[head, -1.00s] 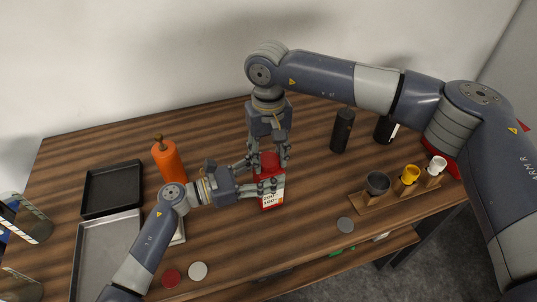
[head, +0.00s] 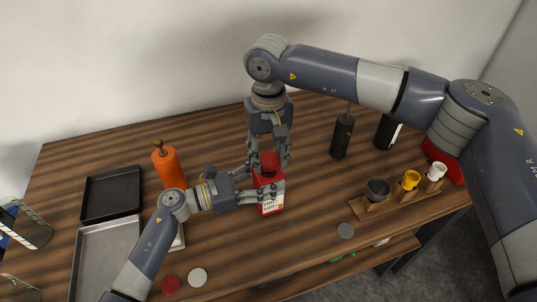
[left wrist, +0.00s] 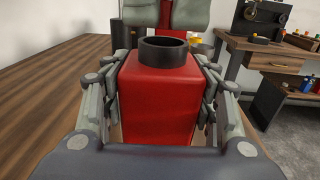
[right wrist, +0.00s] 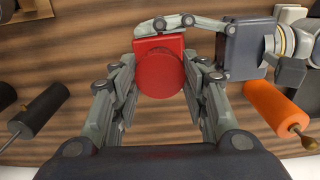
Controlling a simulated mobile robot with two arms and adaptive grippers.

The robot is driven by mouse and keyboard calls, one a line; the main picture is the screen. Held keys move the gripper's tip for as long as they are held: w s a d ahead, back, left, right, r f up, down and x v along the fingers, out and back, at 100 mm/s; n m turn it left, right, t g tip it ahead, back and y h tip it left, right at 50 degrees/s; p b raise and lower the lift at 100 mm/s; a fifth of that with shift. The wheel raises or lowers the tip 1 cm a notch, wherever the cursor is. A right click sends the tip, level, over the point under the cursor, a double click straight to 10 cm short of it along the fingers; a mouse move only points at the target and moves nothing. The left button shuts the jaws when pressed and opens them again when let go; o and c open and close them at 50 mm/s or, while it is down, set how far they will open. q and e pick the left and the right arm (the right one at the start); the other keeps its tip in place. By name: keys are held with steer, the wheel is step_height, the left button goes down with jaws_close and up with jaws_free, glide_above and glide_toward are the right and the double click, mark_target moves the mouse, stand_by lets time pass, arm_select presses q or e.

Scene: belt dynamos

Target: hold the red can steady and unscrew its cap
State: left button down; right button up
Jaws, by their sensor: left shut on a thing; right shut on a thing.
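The red can (head: 270,206) stands upright on the wooden table, with a pale label on its front. My left gripper (head: 262,193) is shut on its sides; in the left wrist view the can's red body (left wrist: 160,98) sits between the fingers. Its dark round neck (left wrist: 163,50) shows open at the top. My right gripper (head: 269,164) points down from above, shut on the red cap (head: 269,158). The cap is above the neck and looks apart from it. In the right wrist view the round cap (right wrist: 160,74) covers part of the can.
An orange bottle (head: 168,167) stands left of the can, behind my left arm. A black tray (head: 112,191) and a grey tray (head: 104,250) lie at the left. A dark cylinder (head: 342,137) and a wooden cup rack (head: 402,200) are at the right.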

mark_target(268, 159)
steer(key=shift+r, duration=1.85)
steer(key=shift+c, duration=0.2)
arm_select(q)
steer(key=c, duration=0.5)
jaws_free()
steer(key=shift+a, duration=0.1)
